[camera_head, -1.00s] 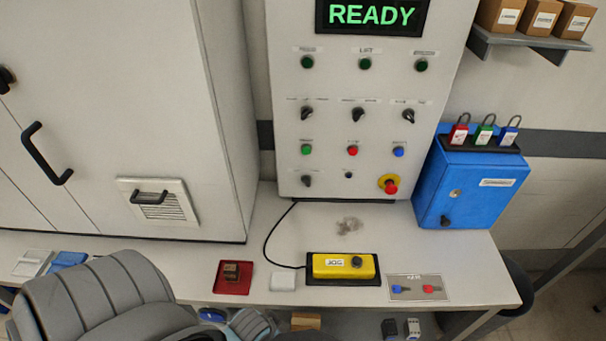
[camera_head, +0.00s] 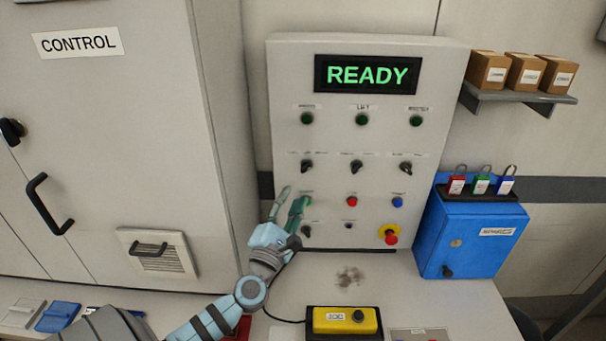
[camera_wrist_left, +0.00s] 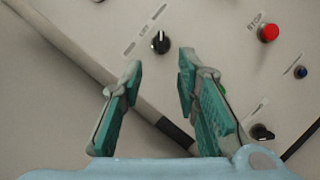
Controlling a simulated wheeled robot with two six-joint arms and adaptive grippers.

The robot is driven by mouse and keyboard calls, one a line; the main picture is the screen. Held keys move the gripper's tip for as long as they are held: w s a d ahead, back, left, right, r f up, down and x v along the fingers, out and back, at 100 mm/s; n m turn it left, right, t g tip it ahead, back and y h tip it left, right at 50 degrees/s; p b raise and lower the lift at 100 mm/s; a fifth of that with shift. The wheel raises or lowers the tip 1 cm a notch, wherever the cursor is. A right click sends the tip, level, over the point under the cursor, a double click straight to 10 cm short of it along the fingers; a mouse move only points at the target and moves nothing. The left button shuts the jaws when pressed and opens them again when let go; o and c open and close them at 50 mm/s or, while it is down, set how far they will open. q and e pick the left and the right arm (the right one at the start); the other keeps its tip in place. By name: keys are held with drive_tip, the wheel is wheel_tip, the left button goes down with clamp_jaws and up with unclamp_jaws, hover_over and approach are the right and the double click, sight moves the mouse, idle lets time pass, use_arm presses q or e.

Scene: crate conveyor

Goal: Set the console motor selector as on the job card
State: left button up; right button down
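The grey console (camera_head: 440,100) shows READY on its display (camera_head: 367,75). It has a row of three black selectors: left (camera_head: 307,166), middle (camera_head: 356,166) and right (camera_head: 405,167). A further selector (camera_head: 306,231) sits lower left. My left gripper (camera_head: 294,196) is open and empty, just below the left selector. In the left wrist view that selector (camera_wrist_left: 160,42) lies ahead between the open fingers (camera_wrist_left: 158,62), apart from them. I cannot make out a job card.
A red button (camera_head: 352,201), a blue button (camera_head: 398,202) and a red emergency stop (camera_head: 391,236) sit close by. A green button (camera_wrist_left: 223,88) is partly hidden by a finger. A blue lock box (camera_head: 470,240) stands right; a yellow jog box (camera_head: 345,320) lies in front.

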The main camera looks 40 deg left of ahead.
sight(305, 170)
use_arm(q)
drive_tip(key=x, duration=0.9)
drive_tip(key=shift+d, duration=0.1)
clamp_jaws()
